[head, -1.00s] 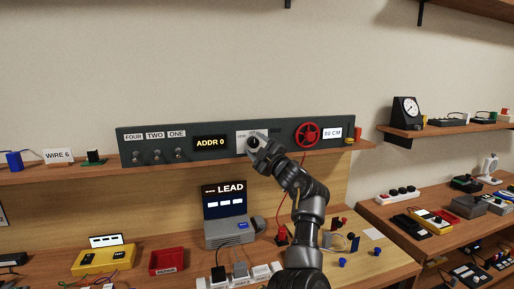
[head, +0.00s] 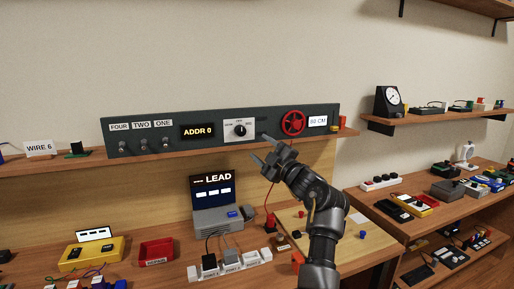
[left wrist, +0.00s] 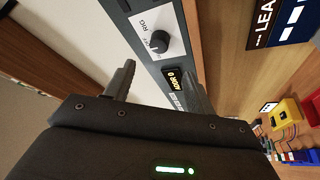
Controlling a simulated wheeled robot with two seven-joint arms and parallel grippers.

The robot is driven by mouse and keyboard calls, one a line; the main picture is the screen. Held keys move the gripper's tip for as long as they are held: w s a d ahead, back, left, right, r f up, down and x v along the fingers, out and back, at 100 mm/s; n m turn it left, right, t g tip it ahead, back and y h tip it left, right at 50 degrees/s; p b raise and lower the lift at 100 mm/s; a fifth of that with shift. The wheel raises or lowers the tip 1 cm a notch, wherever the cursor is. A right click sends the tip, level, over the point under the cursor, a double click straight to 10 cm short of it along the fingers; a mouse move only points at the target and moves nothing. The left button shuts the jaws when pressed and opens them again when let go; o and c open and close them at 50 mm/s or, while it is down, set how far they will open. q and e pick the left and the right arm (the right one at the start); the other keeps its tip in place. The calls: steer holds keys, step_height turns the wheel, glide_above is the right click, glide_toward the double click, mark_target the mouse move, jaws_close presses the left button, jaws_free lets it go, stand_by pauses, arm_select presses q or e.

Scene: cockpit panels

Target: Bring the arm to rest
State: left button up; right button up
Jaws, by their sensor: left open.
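My left gripper (head: 259,147) is open and empty in front of the grey panel (head: 215,155), below and right of a black rotary knob (head: 239,129) on a white plate. Its fingers are apart and clear of the knob. In the left wrist view the two fingers of the left gripper (left wrist: 157,72) are spread, with the knob (left wrist: 158,42) beyond them. My arm rises from the bottom of the head view, over the bench. My right gripper is not in view.
The panel, on a wooden shelf, also carries toggle switches (head: 146,145), an "ADDR 0" display (head: 198,131) and a red wheel (head: 293,122). Below are a "LEAD" screen (head: 213,187), a red tray (head: 156,251) and a yellow box (head: 90,252). Shelves with devices stand at the right.

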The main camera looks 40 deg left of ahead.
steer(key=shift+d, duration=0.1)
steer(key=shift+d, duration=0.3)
